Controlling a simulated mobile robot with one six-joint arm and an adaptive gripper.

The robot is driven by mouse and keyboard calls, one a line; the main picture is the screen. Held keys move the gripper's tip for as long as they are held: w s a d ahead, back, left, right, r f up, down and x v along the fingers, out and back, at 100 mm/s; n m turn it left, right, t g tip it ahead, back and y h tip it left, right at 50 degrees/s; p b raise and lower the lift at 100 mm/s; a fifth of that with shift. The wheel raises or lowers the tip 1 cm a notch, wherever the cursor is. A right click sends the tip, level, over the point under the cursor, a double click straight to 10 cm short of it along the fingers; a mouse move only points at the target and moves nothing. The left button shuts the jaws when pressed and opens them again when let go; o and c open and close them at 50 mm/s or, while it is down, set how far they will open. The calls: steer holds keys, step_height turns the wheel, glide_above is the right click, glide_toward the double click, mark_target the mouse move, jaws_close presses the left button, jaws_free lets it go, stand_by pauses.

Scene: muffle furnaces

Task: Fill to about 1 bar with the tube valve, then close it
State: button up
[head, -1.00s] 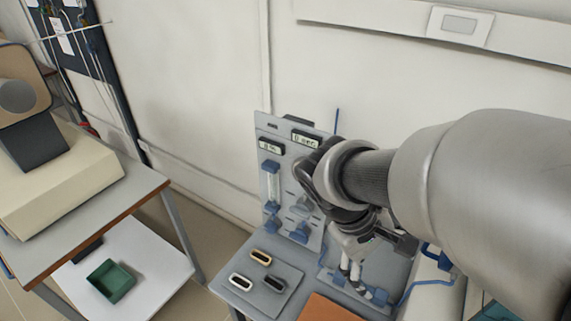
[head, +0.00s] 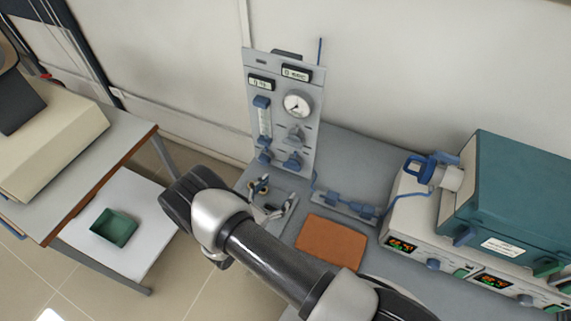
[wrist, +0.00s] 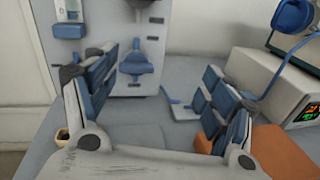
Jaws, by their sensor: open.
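A grey upright panel (head: 311,128) carries a round white gauge (head: 297,104), whose reading is too small to tell. Below it are a grey knob (head: 296,135) and a blue valve handle (head: 292,161). This handle shows between my fingers in the wrist view (wrist: 136,66), a little beyond them. A blue fitting (head: 432,167) sits on the tube end of the teal furnace (head: 510,190); I cannot tell which part is the tube valve. My gripper (head: 275,200) is open and empty, in front of the panel, above the bench. It faces the panel in the wrist view (wrist: 160,80).
Low blue fittings (head: 345,202) on a plate lie right of the panel, with a blue hose to the furnace. An orange-brown mat (head: 332,242) lies on the bench. Small ring-like pieces sit below my gripper, partly hidden. A green tray (head: 114,228) stands on a left shelf.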

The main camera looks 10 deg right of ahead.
mark_target(291, 168)
step_height(291, 168, down, 5)
steer(key=s+a+n+t+y, duration=0.2)
steer(key=a+n+t, duration=0.1)
steer(key=x, duration=1.2)
steer(key=f+x, duration=0.1)
steer(key=x, duration=0.4)
steer(key=shift+w+d, duration=0.3)
steer(key=c, duration=1.1)
